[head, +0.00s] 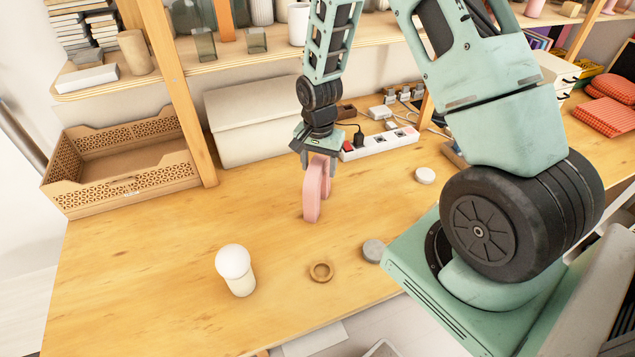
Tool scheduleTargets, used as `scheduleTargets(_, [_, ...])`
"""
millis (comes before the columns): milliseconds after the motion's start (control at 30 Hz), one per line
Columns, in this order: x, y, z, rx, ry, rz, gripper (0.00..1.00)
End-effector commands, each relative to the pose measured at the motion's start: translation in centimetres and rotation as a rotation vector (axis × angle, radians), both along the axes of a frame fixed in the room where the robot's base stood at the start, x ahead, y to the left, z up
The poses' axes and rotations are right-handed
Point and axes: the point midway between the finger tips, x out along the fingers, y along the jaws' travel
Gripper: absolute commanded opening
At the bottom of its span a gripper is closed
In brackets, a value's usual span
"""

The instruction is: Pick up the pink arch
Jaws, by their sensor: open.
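The pink arch (312,194) is upright at the middle of the wooden table, seen partly edge-on in the head view. My gripper (319,164) points down right over it, with its fingers at the arch's top. The jaws are open, and the fingers partly hide the arch's upper part. I cannot tell whether the fingers touch the arch.
A white-topped shaker-like object (234,268), a wooden ring (321,271), a grey disc (373,250) and a white disc (425,175) stand around the arch. Behind are a power strip (379,143) and a beige box (252,123). A perforated wooden tray (125,187) is at left.

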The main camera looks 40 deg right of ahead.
Motion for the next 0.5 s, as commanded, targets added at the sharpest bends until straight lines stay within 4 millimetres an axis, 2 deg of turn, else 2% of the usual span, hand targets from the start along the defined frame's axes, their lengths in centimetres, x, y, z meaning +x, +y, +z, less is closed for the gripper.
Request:
scheduleTargets(300, [0.1, 0.3, -3.5, 0.001, 0.003, -0.001, 0.56])
scheduleTargets(500, [0.2, 0.3, -4.0, 0.000, 0.000, 0.000, 0.56])
